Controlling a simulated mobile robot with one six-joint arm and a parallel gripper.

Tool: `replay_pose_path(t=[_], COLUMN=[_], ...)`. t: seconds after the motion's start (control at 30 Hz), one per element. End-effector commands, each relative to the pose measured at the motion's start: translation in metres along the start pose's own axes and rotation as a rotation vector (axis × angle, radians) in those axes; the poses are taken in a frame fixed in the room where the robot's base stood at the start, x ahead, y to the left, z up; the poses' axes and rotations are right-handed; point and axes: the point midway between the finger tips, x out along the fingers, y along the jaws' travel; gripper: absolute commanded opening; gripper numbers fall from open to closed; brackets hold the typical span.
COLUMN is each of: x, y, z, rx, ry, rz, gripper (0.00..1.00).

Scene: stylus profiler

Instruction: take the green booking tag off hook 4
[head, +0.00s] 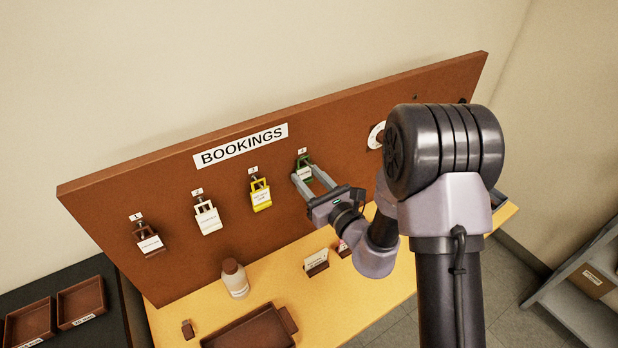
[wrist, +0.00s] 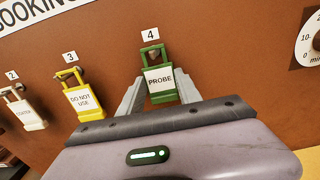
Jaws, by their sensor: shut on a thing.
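The green booking tag (wrist: 160,83) hangs below the number 4 label in the wrist view, with a white panel reading PROBE. Its upper loop is around hook 4 (wrist: 153,57). My gripper (wrist: 160,92) is shut on the tag, with one grey finger on each side of it. In the head view the green tag (head: 304,170) is partly hidden by my gripper (head: 309,178), which reaches in from the right.
A yellow DO NOT USE tag (wrist: 83,98) hangs on hook 3, left of the green tag. A white tag (head: 208,217) and a brown tag (head: 150,241) hang further left. A round dial (head: 376,135) is to the right. A bottle (head: 235,279) and a tray (head: 250,330) stand on the table below.

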Motion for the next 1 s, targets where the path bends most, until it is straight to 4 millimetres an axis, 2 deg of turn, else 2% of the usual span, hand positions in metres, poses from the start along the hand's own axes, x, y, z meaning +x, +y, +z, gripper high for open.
replay_pose_path(t=[1.0], x=[-0.016], y=[-0.002], z=[0.011], rx=[0.000], ry=[0.000], rz=[0.000], gripper=[0.00])
